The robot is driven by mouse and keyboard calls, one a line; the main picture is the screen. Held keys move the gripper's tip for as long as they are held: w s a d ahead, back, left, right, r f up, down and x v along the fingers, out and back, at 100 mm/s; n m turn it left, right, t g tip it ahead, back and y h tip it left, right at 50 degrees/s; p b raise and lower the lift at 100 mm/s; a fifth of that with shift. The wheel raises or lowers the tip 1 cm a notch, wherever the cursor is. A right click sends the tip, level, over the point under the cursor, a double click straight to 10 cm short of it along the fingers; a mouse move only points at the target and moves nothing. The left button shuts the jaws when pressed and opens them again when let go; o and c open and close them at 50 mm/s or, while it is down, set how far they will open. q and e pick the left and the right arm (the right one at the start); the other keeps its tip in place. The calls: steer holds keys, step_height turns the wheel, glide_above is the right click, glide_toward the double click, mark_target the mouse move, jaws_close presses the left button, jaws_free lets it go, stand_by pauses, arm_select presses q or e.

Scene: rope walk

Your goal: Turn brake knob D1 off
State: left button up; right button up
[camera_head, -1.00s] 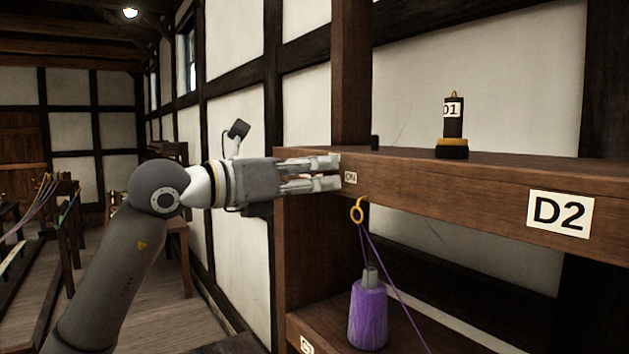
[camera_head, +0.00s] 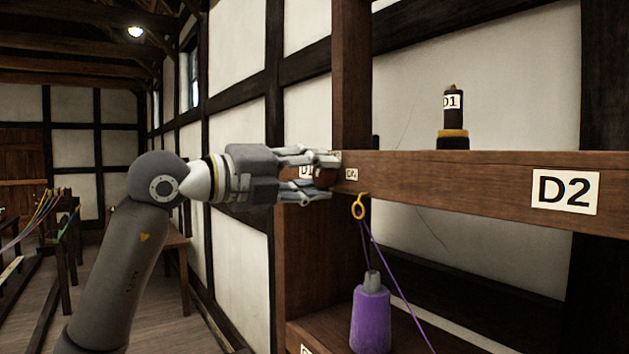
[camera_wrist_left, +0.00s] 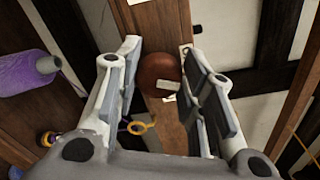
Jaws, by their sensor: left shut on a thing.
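The brake knob (camera_wrist_left: 158,74) is a round red-brown knob with a pale mark, seen in the left wrist view on the wooden beam's end. My left gripper (camera_wrist_left: 164,85) has its two fingers on either side of it and is shut on it. In the head view my left gripper (camera_head: 333,176) reaches the left end of the beam (camera_head: 450,178), and its fingers mostly hide the knob. A white label (camera_head: 306,171), apparently D1, shows between the fingers. A small white plate (camera_head: 351,174) with unreadable lettering is just right of the fingertips. My right gripper is out of view.
A yellow ring (camera_head: 359,206) with purple cord hangs close below the fingertips. A purple bobbin (camera_head: 371,315) stands on the lower shelf. A dark post labelled D1 (camera_head: 452,115) stands on the beam. A D2 label (camera_head: 565,191) is on its front. A timber post rises behind.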

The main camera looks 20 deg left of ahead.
arm_select(q)
steer(key=n+b, duration=0.1)
steer(key=n, duration=0.3)
steer(key=shift+f, duration=0.1)
steer(key=shift+n, duration=0.3)
steer(key=shift+c, duration=0.2)
steer(key=o, duration=1)
steer(key=shift+a, duration=0.1)
steer(key=v, duration=1.2)
steer(key=shift+f, duration=0.1)
